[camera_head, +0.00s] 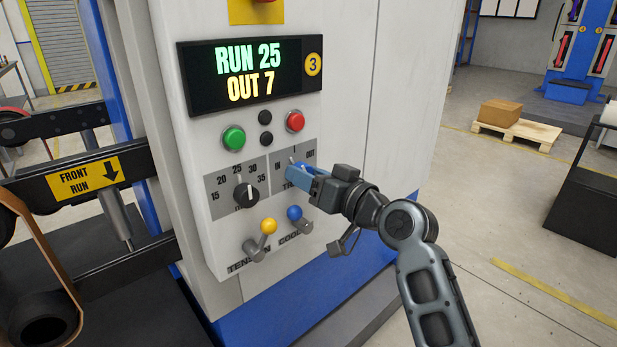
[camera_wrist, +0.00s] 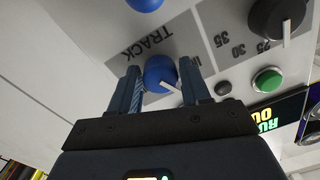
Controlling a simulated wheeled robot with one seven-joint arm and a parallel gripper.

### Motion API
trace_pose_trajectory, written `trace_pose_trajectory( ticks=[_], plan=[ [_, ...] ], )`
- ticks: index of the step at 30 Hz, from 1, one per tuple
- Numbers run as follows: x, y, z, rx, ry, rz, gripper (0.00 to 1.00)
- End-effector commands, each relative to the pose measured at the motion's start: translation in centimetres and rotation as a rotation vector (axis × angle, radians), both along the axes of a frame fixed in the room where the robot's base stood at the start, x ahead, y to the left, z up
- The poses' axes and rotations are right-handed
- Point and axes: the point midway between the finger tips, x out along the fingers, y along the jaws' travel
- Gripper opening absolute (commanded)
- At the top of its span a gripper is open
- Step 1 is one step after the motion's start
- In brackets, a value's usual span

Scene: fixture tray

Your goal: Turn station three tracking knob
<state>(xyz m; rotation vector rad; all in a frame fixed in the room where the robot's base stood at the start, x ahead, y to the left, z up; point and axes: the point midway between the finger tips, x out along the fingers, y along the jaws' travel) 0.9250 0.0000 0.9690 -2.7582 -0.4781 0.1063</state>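The tracking knob (camera_wrist: 157,72) is blue with a white pointer, on a grey plate marked TRACK in the wrist view. Its pointer slants to the lower right there. My gripper (camera_head: 294,173) is at the panel. In the wrist view its two fingers (camera_wrist: 158,76) stand on either side of the knob, close to it. I cannot tell whether they press on it. The station display (camera_head: 250,73) reads RUN 25, OUT 7, beside a yellow 3.
A black dial (camera_head: 246,194) is left of the tracking knob. Yellow-tipped (camera_head: 268,226) and blue-tipped (camera_head: 294,213) levers sit just below. Green (camera_head: 233,138) and red (camera_head: 295,121) buttons are above. A black roller frame (camera_head: 85,180) stands left.

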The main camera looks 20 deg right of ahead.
Motion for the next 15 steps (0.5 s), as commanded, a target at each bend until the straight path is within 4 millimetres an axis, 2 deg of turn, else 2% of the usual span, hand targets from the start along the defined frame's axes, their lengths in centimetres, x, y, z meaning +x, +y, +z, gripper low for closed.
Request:
trace_pose_trajectory(
  ticks=[1, 5, 15],
  plan=[
    [0.00, 0.00, -0.01, 0.000, 0.000, 0.000, 0.52],
    [0.00, -0.01, 0.01, 0.001, -0.001, 0.000, 0.65],
    [-0.57, -0.28, -0.08, 0.001, 0.000, -0.002, 0.65]
  ],
)
